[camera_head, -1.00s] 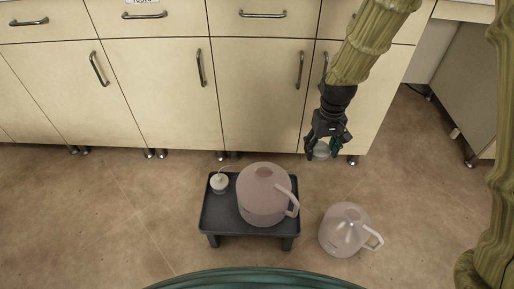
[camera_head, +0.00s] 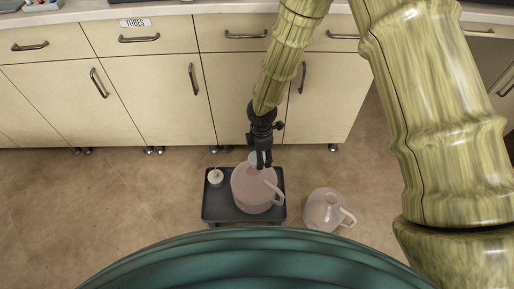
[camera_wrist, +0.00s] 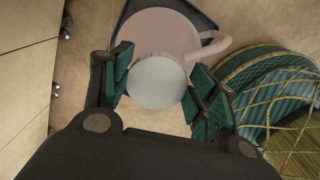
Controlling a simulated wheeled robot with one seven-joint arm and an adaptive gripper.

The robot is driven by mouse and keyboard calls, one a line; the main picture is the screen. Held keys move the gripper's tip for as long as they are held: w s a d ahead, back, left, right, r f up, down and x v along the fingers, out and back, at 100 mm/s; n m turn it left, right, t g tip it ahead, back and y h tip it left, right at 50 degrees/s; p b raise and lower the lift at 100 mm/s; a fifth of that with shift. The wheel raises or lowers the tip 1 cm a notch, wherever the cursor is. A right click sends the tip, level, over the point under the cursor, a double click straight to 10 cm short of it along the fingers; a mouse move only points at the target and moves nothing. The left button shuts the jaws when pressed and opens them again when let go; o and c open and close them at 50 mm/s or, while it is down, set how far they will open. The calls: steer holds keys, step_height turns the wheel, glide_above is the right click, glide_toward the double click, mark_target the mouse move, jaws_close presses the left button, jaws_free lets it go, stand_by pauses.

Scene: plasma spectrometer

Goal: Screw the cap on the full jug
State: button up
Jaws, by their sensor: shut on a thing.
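My gripper (camera_head: 262,162) points down over the pinkish jug (camera_head: 254,196), which stands upright on a dark low stand (camera_head: 212,209). In the wrist view my gripper is shut on a round, pale grey cap (camera_wrist: 157,81), with the green finger pads on either side of it. In that view the cap overlaps the near edge of the pinkish jug (camera_wrist: 150,30). I cannot tell whether the cap touches the jug, and the jug's mouth is hidden. A paler, clearer jug (camera_head: 323,211) with a handle stands on the floor to the right.
A small white capped container (camera_head: 215,177) stands on the stand's back left corner. Cream cabinets (camera_head: 160,105) with metal handles rise behind the stand. The brown floor (camera_head: 110,195) to the left is clear.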

steer(key=shift+s+a+n+p, duration=0.35)
steer(key=shift+a+n, duration=0.45)
steer(key=shift+f+b, duration=1.7)
steer(key=shift+b, duration=0.15)
steer(key=shift+d+p, duration=0.1)
steer(key=shift+p, duration=0.65)
steer(key=shift+f+b, duration=0.55)
steer(key=shift+f, duration=0.65)
stand_by(0.8)
